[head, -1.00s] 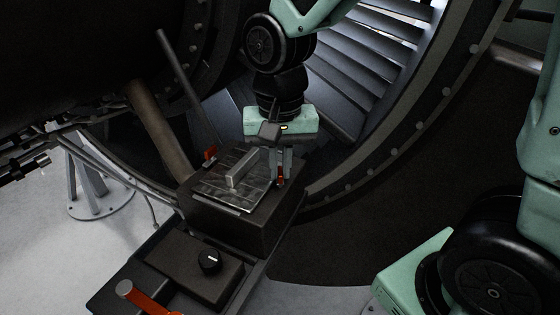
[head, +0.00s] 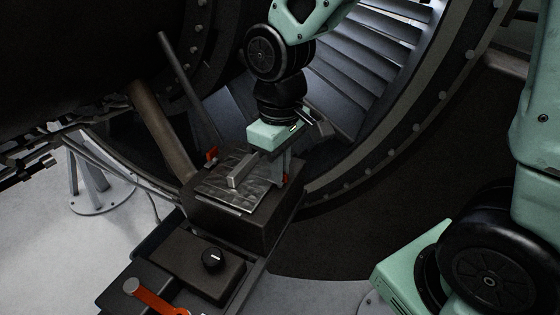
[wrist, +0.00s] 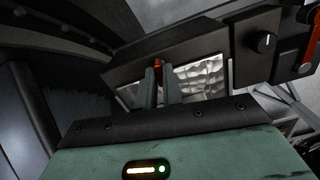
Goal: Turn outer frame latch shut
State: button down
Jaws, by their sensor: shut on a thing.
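A second red latch (head: 211,154) stands upright at the panel's far left edge, away from my gripper. The exact angle of the held latch is hard to tell.
A raised grey bar handle (head: 240,170) stands on the panel. A black knob (head: 212,258) and an orange-red lever (head: 150,297) are on the console in front. The curved engine casing (head: 400,140) rises close behind and right.

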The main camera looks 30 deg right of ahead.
jog(key=shift+w+r+n, duration=0.1)
jog(key=shift+n, duration=0.6)
jog(key=c, duration=1.5)
grip_release()
jog(key=shift+c, duration=0.2)
notch_tip(320, 180, up, 17)
jog(key=b, duration=0.3)
jog(key=shift+r, duration=0.15)
